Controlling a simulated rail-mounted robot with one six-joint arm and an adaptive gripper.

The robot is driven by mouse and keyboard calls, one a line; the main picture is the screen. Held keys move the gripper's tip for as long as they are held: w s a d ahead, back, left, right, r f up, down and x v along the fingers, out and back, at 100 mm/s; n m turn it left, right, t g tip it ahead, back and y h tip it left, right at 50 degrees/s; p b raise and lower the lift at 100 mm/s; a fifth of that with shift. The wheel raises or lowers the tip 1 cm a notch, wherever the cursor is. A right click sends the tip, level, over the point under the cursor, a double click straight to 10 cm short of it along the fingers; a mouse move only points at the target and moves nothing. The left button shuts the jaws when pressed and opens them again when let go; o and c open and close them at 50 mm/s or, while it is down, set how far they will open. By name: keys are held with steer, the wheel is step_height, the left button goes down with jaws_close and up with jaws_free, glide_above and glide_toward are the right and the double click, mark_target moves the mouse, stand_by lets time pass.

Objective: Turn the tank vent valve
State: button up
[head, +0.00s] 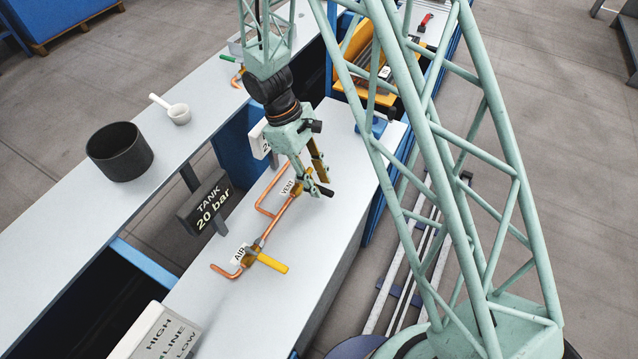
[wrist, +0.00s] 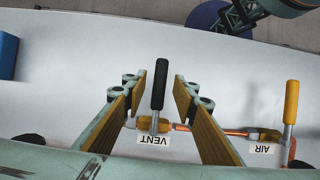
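The vent valve has a black-handled lever (wrist: 159,84) on a brass body, with a white VENT label (wrist: 154,140) beside it. In the head view the VENT label (head: 287,187) shows by the copper pipe, and the black handle (head: 325,191) shows at my fingertips. My gripper (head: 316,183) is above the bench at the vent valve. In the wrist view my gripper (wrist: 156,90) is open, with one finger on each side of the black handle and visible gaps on both sides. The lever points away from the pipe line.
A TANK 20 bar sign (head: 207,203) stands left of the pipe. A black pot (head: 120,152) and white ladle (head: 178,113) are on the left bench.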

steer(key=shift+d+f, duration=0.1)
steer(key=shift+f, duration=0.2)
steer(key=shift+c, duration=0.6)
jaws_close()
